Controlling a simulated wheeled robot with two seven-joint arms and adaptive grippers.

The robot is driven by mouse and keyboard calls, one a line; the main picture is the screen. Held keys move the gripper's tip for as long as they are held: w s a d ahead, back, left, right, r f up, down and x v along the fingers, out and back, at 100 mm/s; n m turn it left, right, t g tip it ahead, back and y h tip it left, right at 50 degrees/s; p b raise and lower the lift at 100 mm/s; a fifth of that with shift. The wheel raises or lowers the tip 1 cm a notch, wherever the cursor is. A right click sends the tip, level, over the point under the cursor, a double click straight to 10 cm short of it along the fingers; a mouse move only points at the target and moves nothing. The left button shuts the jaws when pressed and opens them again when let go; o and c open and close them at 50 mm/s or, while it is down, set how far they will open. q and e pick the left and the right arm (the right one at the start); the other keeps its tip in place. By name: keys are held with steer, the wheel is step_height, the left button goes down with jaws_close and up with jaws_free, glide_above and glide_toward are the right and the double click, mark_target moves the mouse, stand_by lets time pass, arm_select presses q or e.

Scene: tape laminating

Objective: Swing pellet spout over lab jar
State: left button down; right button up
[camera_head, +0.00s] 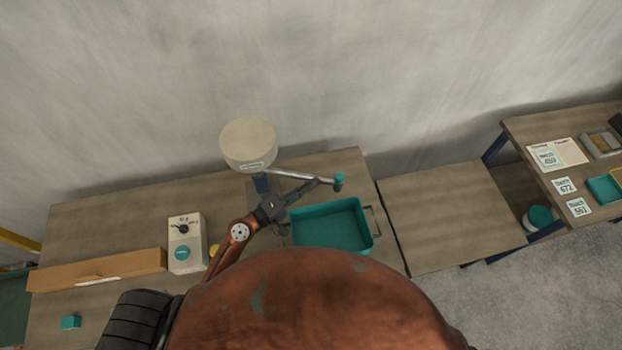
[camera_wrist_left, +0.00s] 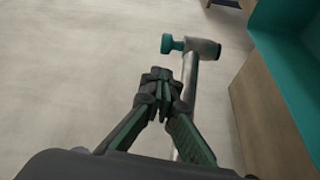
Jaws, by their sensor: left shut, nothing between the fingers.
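The pellet spout (camera_head: 305,176) is a silver tube with a teal end, reaching right from beneath the beige hopper (camera_head: 248,143) on the table. In the left wrist view the spout (camera_wrist_left: 190,75) ends in a grey cap with a teal knob (camera_wrist_left: 172,44). My left gripper (camera_head: 316,183) is shut and empty beside the tube, near its teal end; its closed fingertips (camera_wrist_left: 162,78) show just left of the tube in the wrist view. Whether they touch it I cannot tell. A white jar with a teal lid (camera_head: 539,216) stands low at the right; I cannot tell if it is the lab jar.
A teal tray (camera_head: 370,238) with a handle lies just below the spout's end. A control box (camera_head: 187,245) with a dial and teal button stands left of my arm, beside a long cardboard box (camera_head: 100,268). The adjoining tabletop (camera_head: 450,212) is clear.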

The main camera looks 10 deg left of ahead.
arm_select(q)
steer(key=p+x, duration=0.1)
steer(key=x, duration=0.5)
steer(key=shift+w+d+p, duration=0.1)
steer(key=shift+w+p, duration=0.1)
steer(key=shift+p, duration=0.1)
steer(key=shift+w+d, duration=0.2)
arm_select(e)
steer(key=shift+w+r, duration=1.1)
steer(key=shift+w, duration=0.05)
